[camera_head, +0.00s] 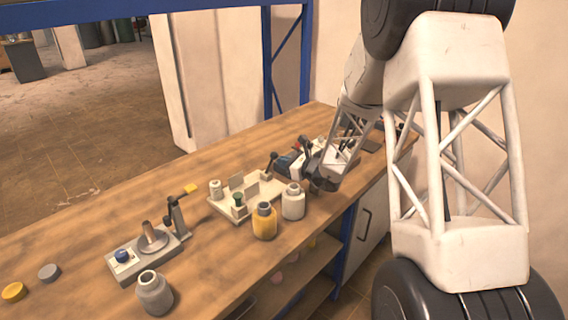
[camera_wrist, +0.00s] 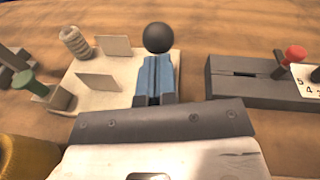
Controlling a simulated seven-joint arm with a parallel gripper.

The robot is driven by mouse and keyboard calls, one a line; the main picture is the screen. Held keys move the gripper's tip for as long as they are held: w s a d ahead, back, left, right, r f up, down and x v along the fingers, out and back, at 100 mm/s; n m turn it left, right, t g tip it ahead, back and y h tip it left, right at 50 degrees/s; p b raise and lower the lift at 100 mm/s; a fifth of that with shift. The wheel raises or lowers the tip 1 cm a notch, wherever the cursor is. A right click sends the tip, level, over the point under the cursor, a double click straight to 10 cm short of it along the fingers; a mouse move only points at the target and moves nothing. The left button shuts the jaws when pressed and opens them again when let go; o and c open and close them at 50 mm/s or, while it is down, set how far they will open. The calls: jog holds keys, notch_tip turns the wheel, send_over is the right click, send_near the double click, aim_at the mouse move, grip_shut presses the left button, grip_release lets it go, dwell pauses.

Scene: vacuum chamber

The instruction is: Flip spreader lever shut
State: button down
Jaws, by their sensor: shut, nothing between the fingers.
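A lever with a round black knob (camera_head: 273,155) stands at the right end of a pale fixture base (camera_head: 217,205); I take it for the spreader lever. In the wrist view the black knob (camera_wrist: 158,38) is just beyond my fingertips, and its stem is hidden behind them. My gripper (camera_head: 284,161) has blue fingers, which also show in the wrist view (camera_wrist: 158,58); they are shut together with nothing between them. The fingertips are close beside the knob; I cannot tell whether they touch it. The pale base (camera_wrist: 110,65) also carries upright plates.
A yellow jar (camera_head: 264,224) and a white jar (camera_head: 293,205) stand in front of the base. A slotted dark block (camera_wrist: 240,82) with a red knob (camera_wrist: 296,53) is to the right. A grey device with a yellow-tipped lever (camera_head: 190,188) is to the left. Bare bench lies behind.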

aim_at(277, 153)
jog(key=shift+r, duration=0.1)
jog(key=shift+w+a+r+g+h, duration=1.1)
jog(key=shift+g+h, duration=0.1)
jog(key=shift+h, duration=0.1)
jog(key=shift+w+a+r+m+g+h, duration=0.2)
jog(key=shift+w+a+r+g+h, duration=0.1)
jog(key=shift+w+a+g+h, duration=0.4)
jog(key=shift+w+a+r+m+g+h, duration=0.25)
jog(key=shift+w+a+g+h, duration=0.25)
jog(key=shift+w+a+h, duration=0.25)
jog(key=shift+w, duration=0.1)
jog(key=shift+w+a, duration=0.9)
jog(key=shift+a, duration=0.05)
